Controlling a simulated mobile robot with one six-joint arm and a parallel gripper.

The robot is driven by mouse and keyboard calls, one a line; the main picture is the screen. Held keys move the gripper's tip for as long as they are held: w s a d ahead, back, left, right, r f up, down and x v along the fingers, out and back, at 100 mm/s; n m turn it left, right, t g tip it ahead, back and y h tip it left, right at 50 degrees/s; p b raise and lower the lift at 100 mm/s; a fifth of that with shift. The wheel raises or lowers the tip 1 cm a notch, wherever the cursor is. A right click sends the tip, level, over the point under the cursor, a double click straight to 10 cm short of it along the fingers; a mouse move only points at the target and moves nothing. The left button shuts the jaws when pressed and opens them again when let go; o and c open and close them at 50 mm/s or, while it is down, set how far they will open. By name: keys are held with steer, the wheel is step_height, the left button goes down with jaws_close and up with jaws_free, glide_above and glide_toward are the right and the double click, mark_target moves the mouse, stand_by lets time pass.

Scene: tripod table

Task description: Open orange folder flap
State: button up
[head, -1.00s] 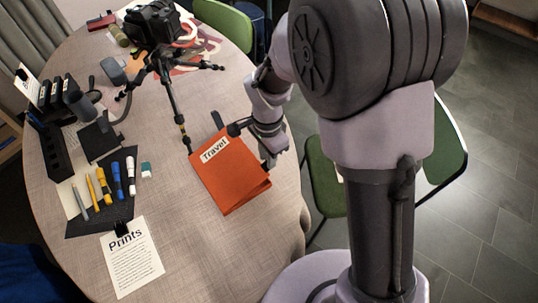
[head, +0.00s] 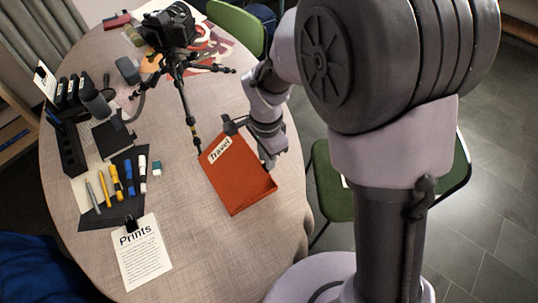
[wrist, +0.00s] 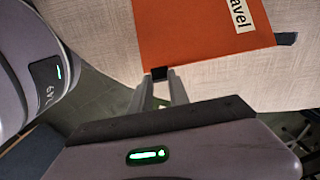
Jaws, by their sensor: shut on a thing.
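The orange folder (head: 235,182) lies on the table with its white "Travel" label (head: 219,149) at the upper left. It also shows in the wrist view (wrist: 185,40). My gripper (head: 268,163) is at the folder's right edge in the head view. In the wrist view its two fingers (wrist: 159,82) are shut on a small dark tab (wrist: 159,73) at the orange edge. The folder's lower right edge shows a darker side strip. How far the flap is raised is hard to tell.
A tripod with a camera (head: 168,27) stands behind the folder, one leg close to its top corner. Pens on a dark mat (head: 103,211) and a "Prints" sheet (head: 143,255) lie to the left. Green chairs (head: 329,200) stand beyond the table edge.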

steer(key=shift+s+a+r+p, duration=0.35)
steer(key=shift+a+r, duration=0.15)
steer(key=shift+r, duration=0.15)
steer(key=shift+s+a+r+p, duration=0.35)
steer(key=shift+a+r, duration=0.15)
steer(key=shift+r, duration=0.1)
steer(key=s+a+r, duration=0.1)
steer(key=s+a, duration=0.5)
steer(key=a, duration=0.2)
steer(key=s+a+r, duration=0.1)
steer(key=s+a, duration=0.4)
steer(key=a, duration=0.4)
steer(key=shift+s+r+b, duration=0.25)
steer(key=shift+s+b, duration=0.15)
steer(key=o, duration=0.6)
stand_by(1.4)
steer(key=shift+o, duration=0.2)
stand_by(0.4)
step_height(320, 180, up, 8)
steer(key=p, duration=0.6)
